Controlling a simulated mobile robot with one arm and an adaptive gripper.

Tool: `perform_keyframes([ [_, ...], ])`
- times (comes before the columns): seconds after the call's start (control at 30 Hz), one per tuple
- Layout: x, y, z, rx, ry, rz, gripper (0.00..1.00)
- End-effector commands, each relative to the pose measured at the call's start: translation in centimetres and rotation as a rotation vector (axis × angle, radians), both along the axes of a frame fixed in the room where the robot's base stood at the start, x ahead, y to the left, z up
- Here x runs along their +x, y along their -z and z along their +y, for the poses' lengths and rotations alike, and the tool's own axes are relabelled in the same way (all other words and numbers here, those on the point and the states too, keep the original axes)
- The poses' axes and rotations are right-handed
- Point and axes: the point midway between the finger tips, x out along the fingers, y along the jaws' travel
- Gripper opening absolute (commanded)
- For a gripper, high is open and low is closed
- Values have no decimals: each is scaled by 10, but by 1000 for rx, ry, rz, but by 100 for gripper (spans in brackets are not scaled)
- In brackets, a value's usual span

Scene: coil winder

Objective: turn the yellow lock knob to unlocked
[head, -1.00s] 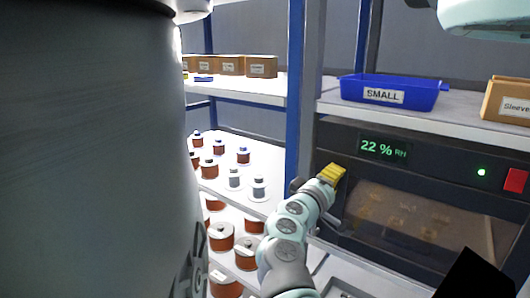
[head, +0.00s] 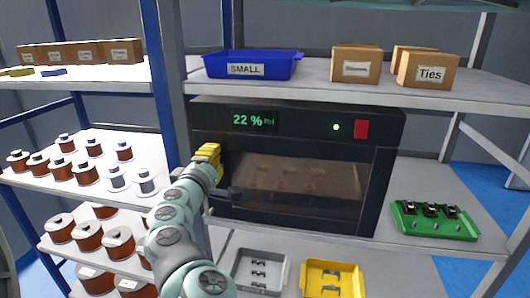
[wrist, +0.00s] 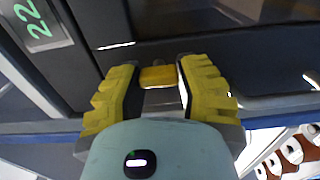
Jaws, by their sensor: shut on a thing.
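The yellow lock knob (wrist: 158,76) shows in the wrist view between the two ribbed yellow fingers of my gripper (wrist: 160,88). My gripper is shut on the knob, at the front of the black cabinet (wrist: 205,50). In the head view my gripper (head: 210,158) is at the left side of the front of the same cabinet (head: 295,115), and its fingers and arm hide the knob there. The cabinet door (head: 290,187) with its window looks closed. The knob's lock marking cannot be read.
The green display (head: 253,121) reads 22 % RH, with a red switch (head: 361,129) to its right. A blue SMALL bin (head: 250,66) stands on the shelf above. Copper spools fill the left shelves. Grey (head: 238,270) and yellow (head: 308,284) trays lie below; a green tray (head: 436,228) is right.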

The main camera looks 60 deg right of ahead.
Motion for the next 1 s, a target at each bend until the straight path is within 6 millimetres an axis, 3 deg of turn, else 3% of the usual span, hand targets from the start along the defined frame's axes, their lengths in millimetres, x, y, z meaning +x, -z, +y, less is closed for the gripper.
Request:
perform_keyframes([
  [0.03,0,1,0,3,-1,0,38],
  [0.3,0,1,0,1,-1,-1,66],
  [0.73,-4,0,5,0,3,1,66],
  [1.0,-15,1,31,2,2,1,66],
])
